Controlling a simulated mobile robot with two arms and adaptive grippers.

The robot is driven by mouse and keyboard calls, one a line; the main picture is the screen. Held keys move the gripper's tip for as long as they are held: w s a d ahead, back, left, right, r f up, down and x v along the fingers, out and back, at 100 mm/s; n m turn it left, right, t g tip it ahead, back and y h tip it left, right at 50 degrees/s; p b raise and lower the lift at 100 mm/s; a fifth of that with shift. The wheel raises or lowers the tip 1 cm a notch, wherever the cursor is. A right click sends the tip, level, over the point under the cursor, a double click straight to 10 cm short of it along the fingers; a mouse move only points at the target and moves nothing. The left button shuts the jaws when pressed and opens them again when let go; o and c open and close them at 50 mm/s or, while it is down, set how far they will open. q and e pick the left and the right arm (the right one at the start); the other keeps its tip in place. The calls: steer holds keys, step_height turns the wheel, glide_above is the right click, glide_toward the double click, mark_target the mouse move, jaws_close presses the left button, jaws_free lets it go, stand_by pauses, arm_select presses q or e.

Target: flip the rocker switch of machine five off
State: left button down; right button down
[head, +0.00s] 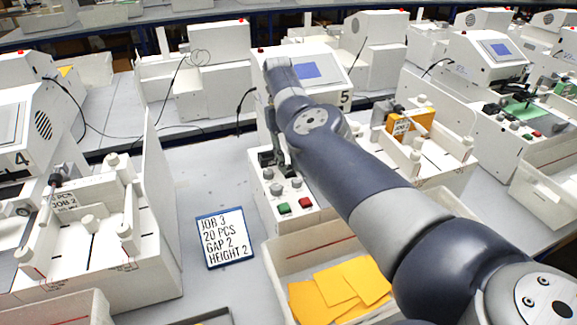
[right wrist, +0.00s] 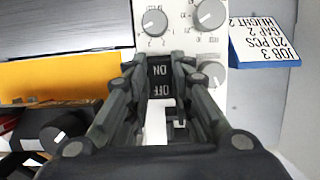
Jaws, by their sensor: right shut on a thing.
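Machine five (head: 318,72), a white machine with a blue screen and the number 5, stands in the middle of the head view under my right arm. Its front panel has knobs, a green button and a red button. In the right wrist view the black rocker switch (right wrist: 160,78) shows upside-down ON and OFF markings. My right gripper (right wrist: 160,60) is shut on the rocker switch, one dark finger at each side of it. In the head view my right gripper (head: 272,150) is at the panel, partly hidden by my arm. I cannot tell which way the rocker is tilted. My left gripper is not in view.
A job card (head: 226,238) lies on the table left of the panel. A bin with yellow sheets (head: 340,285) stands in front. Panel knobs (right wrist: 208,14) sit close to my fingers. Machine four (head: 22,130) stands at the left. Table space around the card is clear.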

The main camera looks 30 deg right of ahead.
mark_target(289, 170)
steer(key=shift+s+a+f+g, duration=0.2)
steer(key=shift+s+f+g, duration=0.1)
steer(key=shift+f, duration=0.1)
steer(key=c, duration=1.4)
jaws_free()
steer(key=shift+s+r, duration=0.1)
steer(key=shift+r, duration=0.05)
steer(key=shift+d+r, duration=0.1)
steer(key=shift+r, duration=0.1)
step_height(289, 170, up, 10)
steer(key=shift+f, duration=0.2)
